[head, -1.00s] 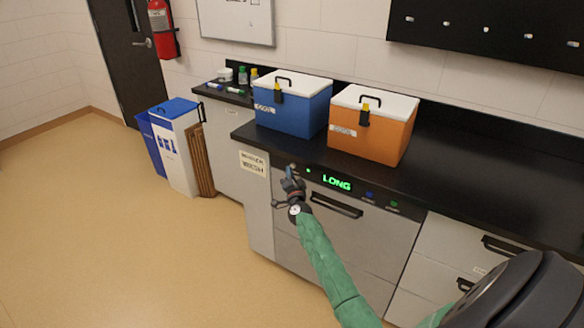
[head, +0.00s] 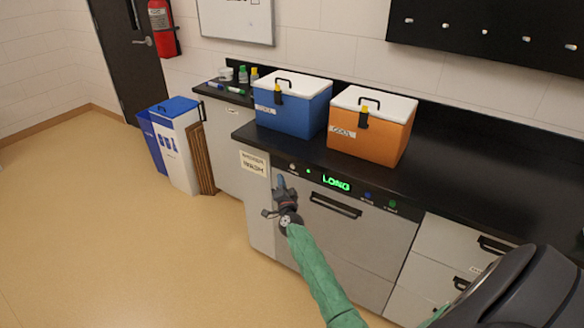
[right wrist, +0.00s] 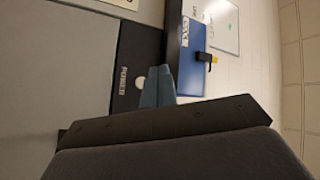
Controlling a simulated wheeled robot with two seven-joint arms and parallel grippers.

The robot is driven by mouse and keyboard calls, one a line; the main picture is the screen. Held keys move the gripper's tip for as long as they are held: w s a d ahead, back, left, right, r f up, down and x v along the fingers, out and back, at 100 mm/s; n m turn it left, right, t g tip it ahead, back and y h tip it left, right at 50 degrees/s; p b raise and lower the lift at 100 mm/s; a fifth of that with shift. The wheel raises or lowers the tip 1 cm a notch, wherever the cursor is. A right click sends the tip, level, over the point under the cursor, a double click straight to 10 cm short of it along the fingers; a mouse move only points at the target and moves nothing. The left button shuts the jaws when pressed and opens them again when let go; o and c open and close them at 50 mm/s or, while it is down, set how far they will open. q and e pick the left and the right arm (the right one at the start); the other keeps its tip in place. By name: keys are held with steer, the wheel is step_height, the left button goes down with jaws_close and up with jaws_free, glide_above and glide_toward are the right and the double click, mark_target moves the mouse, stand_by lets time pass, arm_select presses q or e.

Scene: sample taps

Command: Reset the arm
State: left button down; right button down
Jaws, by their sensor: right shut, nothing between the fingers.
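My right arm in its green sleeve reaches up from the bottom of the head view. My right gripper (head: 281,182) is shut and empty, its blue-grey fingertips in front of the left end of the washer's control strip. The same fingertips show in the right wrist view (right wrist: 158,88), beside a round pale button (right wrist: 140,82) and the POWER label (right wrist: 123,90). They look apart from the button, though depth is hard to judge. The washer (head: 345,230) has a lit green LONG display (head: 336,183). My left gripper is not in view.
A blue cooler (head: 290,112) and an orange cooler (head: 368,148) stand on the black counter (head: 470,165) above the washer. Bins (head: 177,150) stand on the floor at left. A washer handle (head: 335,206) sticks out right of my gripper. The floor at left is clear.

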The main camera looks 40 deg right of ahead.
steer(key=shift+a, duration=0.1)
